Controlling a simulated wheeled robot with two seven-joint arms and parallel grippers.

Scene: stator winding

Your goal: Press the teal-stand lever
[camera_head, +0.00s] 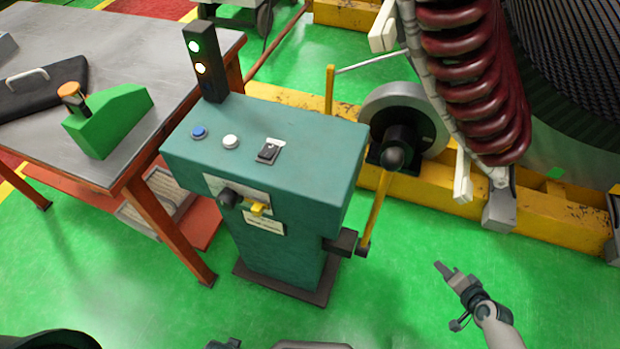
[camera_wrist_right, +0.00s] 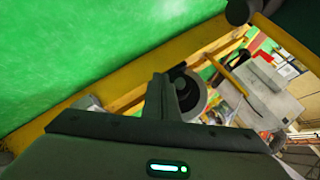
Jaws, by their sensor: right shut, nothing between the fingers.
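The teal stand (camera_head: 320,150) stands upright on the green floor. Its yellow lever (camera_head: 376,212) rises from a dark bracket on the stand's right side and ends in a black ball knob (camera_head: 392,158). My right gripper (camera_head: 443,268) is shut and empty, to the right of the lever and apart from it, over open floor. In the right wrist view, the shut dark fingers (camera_wrist_right: 158,96) show in the middle. The black knob (camera_wrist_right: 237,12) and yellow lever rod (camera_wrist_right: 284,41) are at the top right there.
A grey-topped workbench (camera_head: 195,50) with a green block-like tool (camera_head: 110,118) is at the left. A signal light (camera_head: 201,66) stands behind the stand's top. A yellow base beam (camera_head: 560,220) with a large wound machine lies behind at right. Green floor around my right gripper is clear.

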